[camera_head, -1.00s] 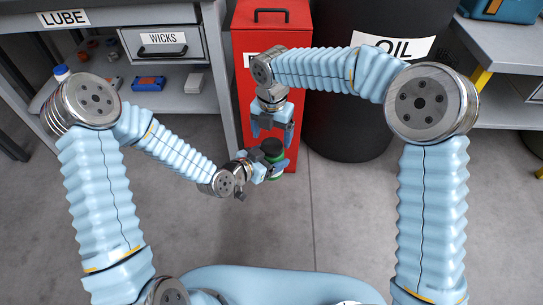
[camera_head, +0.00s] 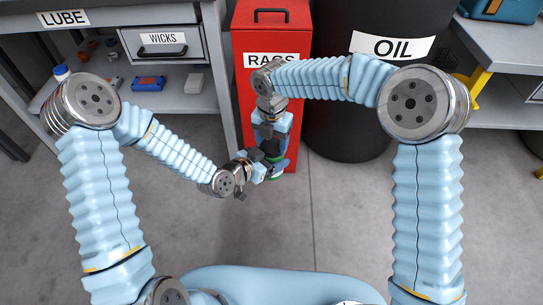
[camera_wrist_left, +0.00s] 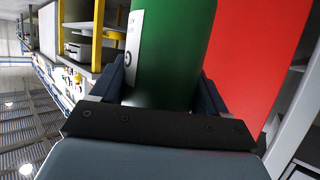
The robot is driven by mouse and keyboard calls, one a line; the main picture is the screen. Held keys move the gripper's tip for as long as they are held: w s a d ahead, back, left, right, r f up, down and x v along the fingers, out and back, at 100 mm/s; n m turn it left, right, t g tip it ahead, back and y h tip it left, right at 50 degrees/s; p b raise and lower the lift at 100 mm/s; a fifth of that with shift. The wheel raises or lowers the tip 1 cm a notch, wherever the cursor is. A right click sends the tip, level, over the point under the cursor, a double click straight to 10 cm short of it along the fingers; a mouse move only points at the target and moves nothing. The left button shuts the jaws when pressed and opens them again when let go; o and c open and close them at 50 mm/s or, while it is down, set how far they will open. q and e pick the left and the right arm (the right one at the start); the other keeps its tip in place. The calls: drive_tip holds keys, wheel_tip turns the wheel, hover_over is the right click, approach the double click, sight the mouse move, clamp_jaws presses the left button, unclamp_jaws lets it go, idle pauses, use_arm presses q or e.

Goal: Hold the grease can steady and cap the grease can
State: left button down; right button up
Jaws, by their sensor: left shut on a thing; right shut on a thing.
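The green grease can (camera_head: 275,178) is held upright off the floor in front of the red cabinet, mostly covered by my grippers in the head view. Its green side with a white label strip fills the top of the left wrist view (camera_wrist_left: 172,50). My left gripper (camera_head: 268,170) is shut on the can from the left side, a finger on each side of it. My right gripper (camera_head: 271,147) points down from above, right over the can, and is shut on the black cap (camera_head: 271,155). The cap is mostly hidden, so I cannot tell how it sits on the can.
The red RAGS cabinet (camera_head: 272,95) stands right behind the can. A dark OIL drum (camera_head: 352,120) is to its right. A grey LUBE bench (camera_head: 190,100) with small parts is at the left. The floor in front is clear.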

drive_tip(key=m, duration=1)
drive_tip(key=o, duration=1.2)
drive_tip(key=shift+r, duration=2.25)
